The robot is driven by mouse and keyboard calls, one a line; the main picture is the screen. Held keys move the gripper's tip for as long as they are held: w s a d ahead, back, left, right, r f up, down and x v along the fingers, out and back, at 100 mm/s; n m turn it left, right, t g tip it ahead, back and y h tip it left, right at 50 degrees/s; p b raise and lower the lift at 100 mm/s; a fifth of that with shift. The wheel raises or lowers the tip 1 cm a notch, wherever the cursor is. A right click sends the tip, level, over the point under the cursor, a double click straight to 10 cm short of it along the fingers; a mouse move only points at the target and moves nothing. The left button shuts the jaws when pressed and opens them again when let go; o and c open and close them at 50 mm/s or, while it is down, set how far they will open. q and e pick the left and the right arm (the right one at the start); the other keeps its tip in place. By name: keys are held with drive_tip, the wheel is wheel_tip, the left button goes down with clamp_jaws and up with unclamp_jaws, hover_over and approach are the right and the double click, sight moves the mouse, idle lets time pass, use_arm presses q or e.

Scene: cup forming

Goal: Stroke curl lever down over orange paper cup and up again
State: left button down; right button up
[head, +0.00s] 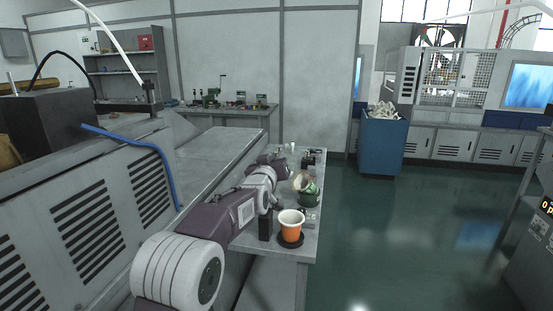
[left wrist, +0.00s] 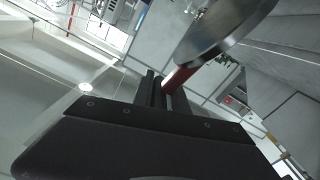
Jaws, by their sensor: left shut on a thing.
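The orange paper cup (head: 291,228) stands upright, open end up, in a dark round base (head: 290,240) at the near end of the narrow bench. A dark upright block (head: 265,226) stands just left of it. In the left wrist view the dark jaws (left wrist: 168,92) are shut on a red bar (left wrist: 182,76), seemingly the curl lever's grip. A shiny metal disc (left wrist: 222,28) is beside the bar. The cup is out of that view. My right gripper is not in view.
A green device (head: 309,199) with a pale round rim stands behind the cup, with small dark items (head: 308,158) farther back. A grey cabinet (head: 90,210) fills the left side. A blue bin (head: 380,145) stands beyond. The floor to the right is clear.

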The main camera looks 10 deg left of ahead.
use_arm(q)
drive_tip(key=c, duration=1.7)
unclamp_jaws()
drive_tip(key=shift+f, duration=0.45)
drive_tip(key=o, duration=0.3)
drive_tip(key=shift+a, duration=0.1)
drive_tip(key=shift+a+r, duration=0.1)
drive_tip(key=shift+r, duration=0.05)
drive_tip(key=shift+s, duration=0.5)
drive_tip(key=s+b, duration=0.1)
drive_tip(key=s, duration=0.7)
drive_tip(key=shift+b, duration=0.35)
drive_tip(key=shift+a, duration=0.15)
